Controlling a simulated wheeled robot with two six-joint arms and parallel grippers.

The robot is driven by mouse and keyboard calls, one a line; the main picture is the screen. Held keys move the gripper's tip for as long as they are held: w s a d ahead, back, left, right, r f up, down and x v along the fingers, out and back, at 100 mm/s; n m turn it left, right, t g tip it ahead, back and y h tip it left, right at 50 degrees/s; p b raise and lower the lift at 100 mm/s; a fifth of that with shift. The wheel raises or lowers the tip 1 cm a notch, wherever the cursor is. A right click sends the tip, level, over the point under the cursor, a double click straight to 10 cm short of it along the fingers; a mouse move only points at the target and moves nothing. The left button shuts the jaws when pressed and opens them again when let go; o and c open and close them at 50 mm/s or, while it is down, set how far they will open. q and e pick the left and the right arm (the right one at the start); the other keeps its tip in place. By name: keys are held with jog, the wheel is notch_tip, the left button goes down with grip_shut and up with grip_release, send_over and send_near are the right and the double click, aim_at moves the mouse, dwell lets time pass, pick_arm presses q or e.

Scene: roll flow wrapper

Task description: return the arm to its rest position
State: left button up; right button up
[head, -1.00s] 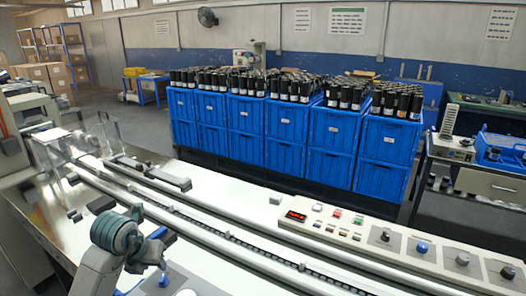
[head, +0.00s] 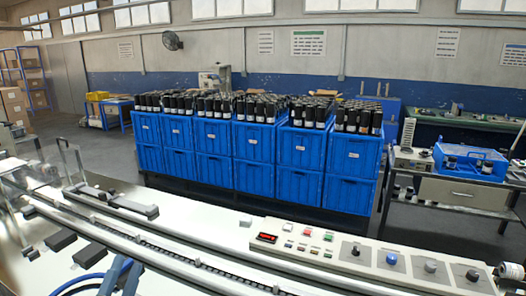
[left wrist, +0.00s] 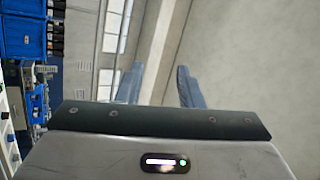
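My left gripper (head: 121,277) shows at the bottom left of the head view, its blue-grey fingers pointing up in front of the machine bed. In the left wrist view its two fingers (left wrist: 158,88) stand apart with nothing between them, so it is open and empty. That view is turned on its side and shows mostly wall and windows behind the fingers. The rest of my left arm is below the head view. My right gripper is not in view.
The flow wrapper's long rail (head: 150,245) runs across the front. Its control panel (head: 340,252) with knobs lies at the right. Blue crates (head: 255,142) topped with dark rolls stand behind it. A side bench (head: 463,193) stands at the right. Blue cables (head: 82,281) lie beside the gripper.

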pick_arm(q)
jog(key=s+a+f+n+g+y, duration=0.3)
jog(key=a+f+n+g+y, duration=0.15)
jog(key=f+n, duration=0.3)
jog(key=s+a+f+n+g+y, duration=0.2)
jog(key=a+f+n+g+y, duration=0.1)
jog(key=f+n+g+y, duration=0.4)
jog(key=s+d+f+g+h, duration=0.3)
jog(key=s+f+g+h, duration=0.1)
jog(key=s+f, duration=0.5)
jog(key=s+d+f+g+h, duration=0.4)
jog(key=s+f+g, duration=0.1)
jog(key=s+f, duration=0.3)
jog(key=a+f+g, duration=0.1)
jog(key=a+f, duration=0.2)
jog(key=f, duration=2.7)
jog(key=s+a+f+n+g, duration=0.1)
jog(key=s+f, duration=1.7)
jog(key=s, duration=0.1)
jog(key=shift+f, duration=0.2)
